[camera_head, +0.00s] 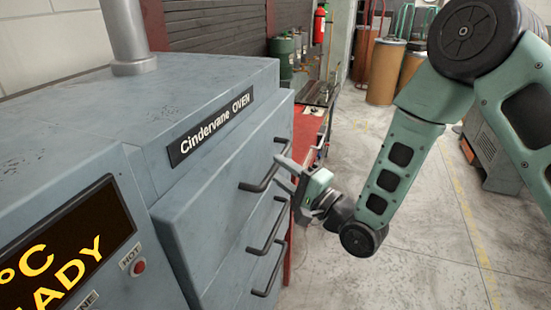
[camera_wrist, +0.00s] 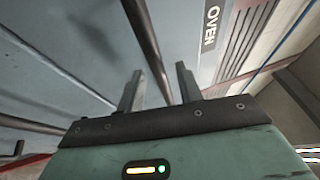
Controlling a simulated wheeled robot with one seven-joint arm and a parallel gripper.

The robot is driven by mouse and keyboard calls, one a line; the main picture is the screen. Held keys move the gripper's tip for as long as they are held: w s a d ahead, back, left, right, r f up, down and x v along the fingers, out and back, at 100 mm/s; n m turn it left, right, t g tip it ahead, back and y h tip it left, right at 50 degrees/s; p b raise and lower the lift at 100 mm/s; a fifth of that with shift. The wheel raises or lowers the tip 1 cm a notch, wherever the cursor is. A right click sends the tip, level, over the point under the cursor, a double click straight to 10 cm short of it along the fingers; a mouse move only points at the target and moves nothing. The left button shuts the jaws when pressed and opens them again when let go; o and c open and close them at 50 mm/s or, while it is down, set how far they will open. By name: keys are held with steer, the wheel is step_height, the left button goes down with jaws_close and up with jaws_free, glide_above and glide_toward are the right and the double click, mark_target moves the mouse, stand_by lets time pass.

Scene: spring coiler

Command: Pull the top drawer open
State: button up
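The grey oven's top drawer (camera_head: 225,175) looks shut, under the "Cindervane OVEN" plate (camera_head: 212,125). Its dark bar handle (camera_head: 264,184) stands out from the front. My gripper (camera_head: 284,172) is at the far end of this handle, with its fingers pointing at the drawer front. In the wrist view, the two fingers (camera_wrist: 158,88) are apart, and the handle bar (camera_wrist: 149,40) runs between them with gaps on both sides. The gripper looks open around the bar, not closed on it. The fingers partly hide the handle's far end in the head view.
Two lower handles, the middle one (camera_head: 266,236) and the bottom one (camera_head: 270,277), sit below. A red bench (camera_head: 308,130) stands just beyond the oven. The concrete floor (camera_head: 400,260) in front of the drawers is clear. Drums (camera_head: 385,70) stand farther back.

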steer(key=shift+x, duration=1.1)
